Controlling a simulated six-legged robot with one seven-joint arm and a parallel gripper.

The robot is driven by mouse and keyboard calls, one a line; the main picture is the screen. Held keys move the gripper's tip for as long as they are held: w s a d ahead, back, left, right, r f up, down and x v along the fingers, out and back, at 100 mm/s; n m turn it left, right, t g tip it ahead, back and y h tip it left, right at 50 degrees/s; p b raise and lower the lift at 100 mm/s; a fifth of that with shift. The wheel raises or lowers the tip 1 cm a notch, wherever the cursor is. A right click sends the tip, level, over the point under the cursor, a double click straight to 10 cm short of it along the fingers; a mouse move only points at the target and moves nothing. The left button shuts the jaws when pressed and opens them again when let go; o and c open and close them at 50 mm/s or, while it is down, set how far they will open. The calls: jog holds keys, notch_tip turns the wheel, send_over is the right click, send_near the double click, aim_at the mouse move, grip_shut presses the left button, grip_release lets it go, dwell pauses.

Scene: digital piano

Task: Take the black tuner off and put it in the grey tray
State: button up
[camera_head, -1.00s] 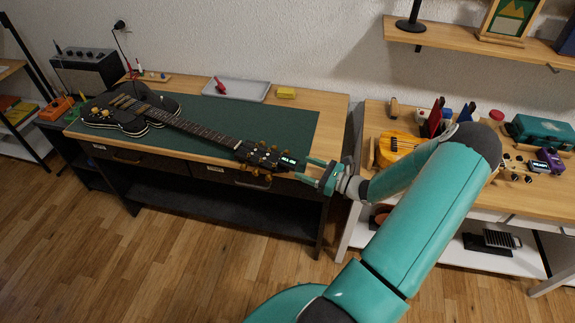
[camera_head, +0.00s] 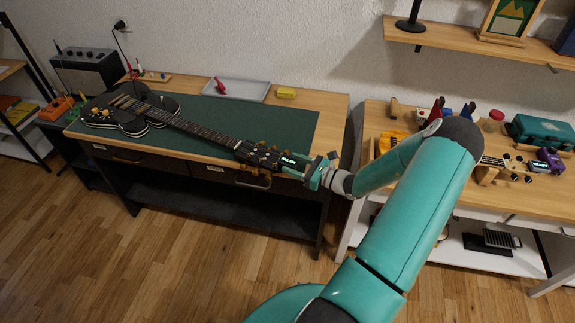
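The black tuner (camera_head: 288,159) with a small lit display sits at the end of the black guitar's headstock (camera_head: 262,158).
A right-hand bench holds a teal case (camera_head: 541,131), a purple pedal (camera_head: 550,160) and other items, partly behind my arm. A gap separates the benches. The mat between headstock and tray is mostly clear.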

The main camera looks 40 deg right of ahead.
jog(key=c, duration=0.8)
jog(key=shift+o, duration=0.2)
jog(key=shift+v, duration=2)
jog(key=shift+v, duration=2.4)
